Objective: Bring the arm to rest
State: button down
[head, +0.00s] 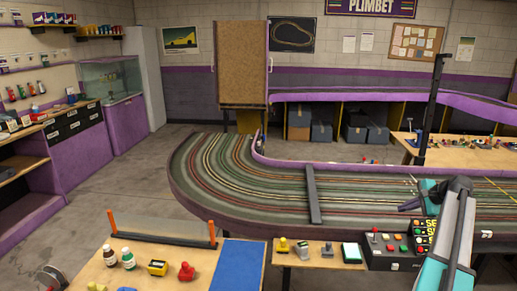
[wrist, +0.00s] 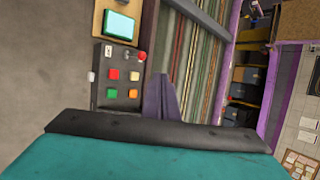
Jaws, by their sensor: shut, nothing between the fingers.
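My gripper (wrist: 163,97) shows in the wrist view as narrow grey-purple fingers held together, with nothing between them. They stand out from a dark bar above a teal body. Behind them lie the edge of the slot track (wrist: 203,70) and a dark control box (wrist: 119,75) with coloured buttons. In the head view my teal and grey arm rises at the right, in front of the track (head: 225,180). I cannot make out the fingertips there.
A wooden bench (head: 140,277) with bottles and small coloured items stands at the front left. A dark post (head: 432,110) rises behind my arm. A dark bar (head: 313,193) crosses the track lanes. The floor (head: 100,190) at left is clear.

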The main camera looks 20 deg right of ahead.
jog(key=a+f+n+g+y+b, duration=0.15)
jog(key=a+f+n+g, duration=0.4)
jog(key=a+f, duration=2.3)
jog(key=s+a+f+n+g, duration=0.1)
jog(key=s+a+f+n, duration=0.1)
jog(key=s+a+f, duration=0.3)
jog(key=s+a+f+n+g, duration=0.1)
jog(key=a+f+n, duration=0.15)
jog(key=a, duration=0.45)
jog(key=s+a+f+n+g, duration=0.1)
jog(key=s+a+f, duration=0.2)
jog(key=a+f, duration=0.2)
jog(key=s+a+f+n+g+h, duration=0.1)
jog(key=s+a+f+n, duration=0.2)
jog(key=s, duration=0.6)
jog(key=s+a+f+n+g+b, duration=0.1)
jog(key=s+a+f+n+g, duration=0.1)
jog(key=s+a, duration=0.5)
jog(key=s+a+f+n+g+h, duration=0.1)
jog(key=s+a+f+n, duration=0.3)
jog(key=s, duration=0.6)
jog(key=shift+s+a+f+n+g+h, duration=0.3)
jog(key=shift+a+f+n+g+h, duration=0.1)
jog(key=shift+f+g, duration=0.3)
